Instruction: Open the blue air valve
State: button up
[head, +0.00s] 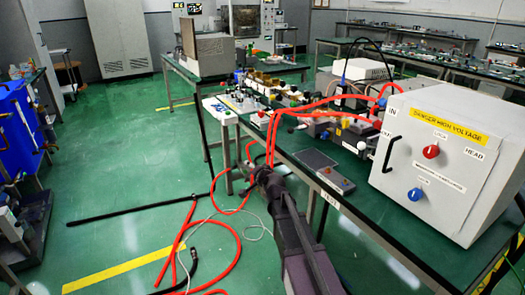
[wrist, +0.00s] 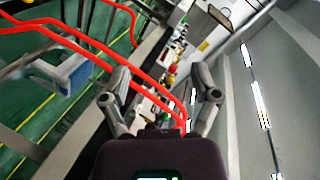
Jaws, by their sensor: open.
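My gripper (head: 262,172) is at the near left edge of the bench, beside hanging red hoses. In the wrist view my gripper (wrist: 162,95) has its two fingers wide apart, with nothing clamped between them. Red hoses (wrist: 150,82) pass across the view between and behind the fingers. I cannot clearly make out the blue air valve. A small blue part (head: 382,102) shows by the red hoses near the top left of the grey cabinet. A blue knob (head: 416,194) is on the cabinet front, to the right of my gripper and apart from it.
The grey high-voltage cabinet (head: 450,160) has a red knob (head: 431,151) and stands on the dark bench (head: 390,235). A flat grey plate (head: 315,165) lies near the bench edge. Loose red hoses (head: 236,250) lie on the green floor.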

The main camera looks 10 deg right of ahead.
jog(key=s+f+n+g, duration=0.65)
jog(key=s+f, duration=0.25)
jog(key=s, duration=0.4)
jog(key=s+d+f+g+h, duration=0.1)
jog(key=s+g, duration=0.1)
jog(key=s, duration=0.4)
jog(key=s+d+f+n+g+h, duration=0.1)
jog(key=s+d+f+g, duration=0.1)
jog(key=s, duration=0.4)
jog(key=s+d+f+n+g+h, duration=0.1)
jog(key=s+d+g, duration=0.1)
jog(key=s+g, duration=0.2)
jog(key=shift+s+f+h, duration=0.2)
jog(key=shift+s+h, duration=0.1)
jog(key=shift+s, duration=0.65)
